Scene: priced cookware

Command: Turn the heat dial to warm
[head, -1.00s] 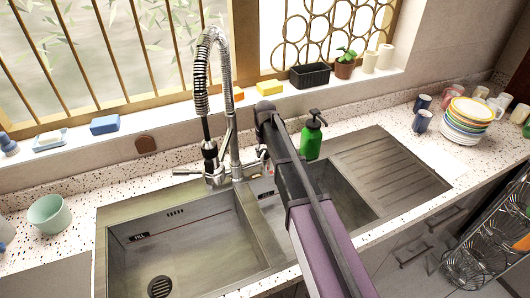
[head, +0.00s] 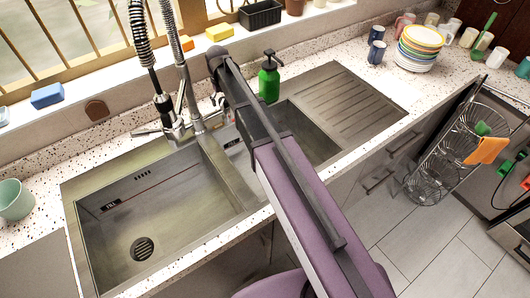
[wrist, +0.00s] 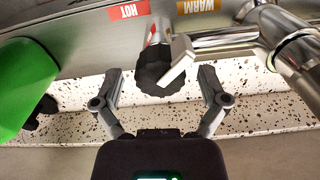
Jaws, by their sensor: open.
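The heat dial, a black ridged knob (wrist: 155,68) with a silver lever-like piece on it, is in the middle of the wrist view. Above it are an upside-down red HOT label (wrist: 128,11) and an orange WARM label (wrist: 197,6). The knob sits below and between them, nearer HOT. My gripper (wrist: 160,76) is open, one finger on each side of the knob, with visible gaps. Whether the fingertips are level with it in depth I cannot tell. In the head view my arm reaches beside the tap (head: 181,95) and hides the dial.
The sink basin (head: 150,205) is empty. Stacked plates (head: 420,45) stand far right.

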